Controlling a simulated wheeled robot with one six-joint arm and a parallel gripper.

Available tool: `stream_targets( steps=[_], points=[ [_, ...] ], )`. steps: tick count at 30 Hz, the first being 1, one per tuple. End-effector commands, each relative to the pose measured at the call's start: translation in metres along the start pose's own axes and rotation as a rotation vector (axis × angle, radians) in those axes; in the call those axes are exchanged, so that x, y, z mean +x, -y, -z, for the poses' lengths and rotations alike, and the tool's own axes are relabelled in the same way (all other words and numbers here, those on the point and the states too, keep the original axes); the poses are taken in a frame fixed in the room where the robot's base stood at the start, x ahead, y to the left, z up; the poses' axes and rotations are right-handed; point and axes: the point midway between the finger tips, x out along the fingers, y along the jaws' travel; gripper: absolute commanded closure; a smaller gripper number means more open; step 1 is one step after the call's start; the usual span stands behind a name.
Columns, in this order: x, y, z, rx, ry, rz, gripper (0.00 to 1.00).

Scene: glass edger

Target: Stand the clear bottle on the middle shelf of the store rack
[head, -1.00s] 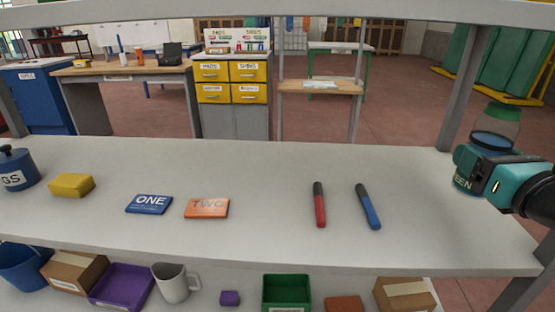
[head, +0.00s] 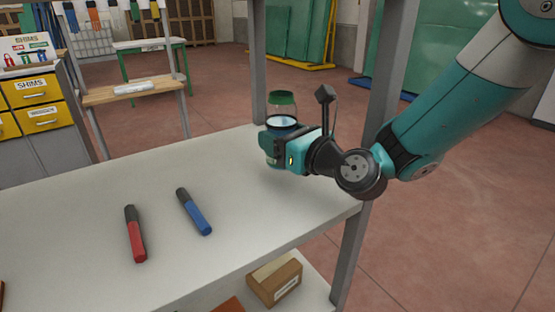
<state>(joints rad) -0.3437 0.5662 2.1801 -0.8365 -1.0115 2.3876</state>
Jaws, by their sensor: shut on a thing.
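The clear bottle (head: 283,104) has a green cap and is upright at the right end of the shelf. My gripper (head: 280,142) is shut on it around its lower part, coming from the right. The gripper hides much of the bottle's lower half, and I cannot tell whether its base touches the shelf. The shelf is the white board (head: 160,175) of the store rack, with another shelf showing below it.
A red marker (head: 135,233) and a blue marker (head: 194,212) lie on the shelf left of the bottle. A grey rack post (head: 388,75) stands just behind my arm at the right. A cardboard box (head: 274,281) is on the shelf below. The board between blue marker and bottle is clear.

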Motion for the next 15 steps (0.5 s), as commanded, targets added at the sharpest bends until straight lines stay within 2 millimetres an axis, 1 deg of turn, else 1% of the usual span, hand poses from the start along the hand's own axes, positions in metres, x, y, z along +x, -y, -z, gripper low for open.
stream_targets(
  steps=[7, 9, 15],
  points=[
    [0.0, 0.0, 0.036, 0.001, 0.0, -0.001, 0.74],
    [0.0, 0.0, 0.038, 0.001, 0.002, 0.0, 0.74],
    [0.0, -0.001, 0.035, 0.0, 0.003, -0.001, 0.74]
  ],
)
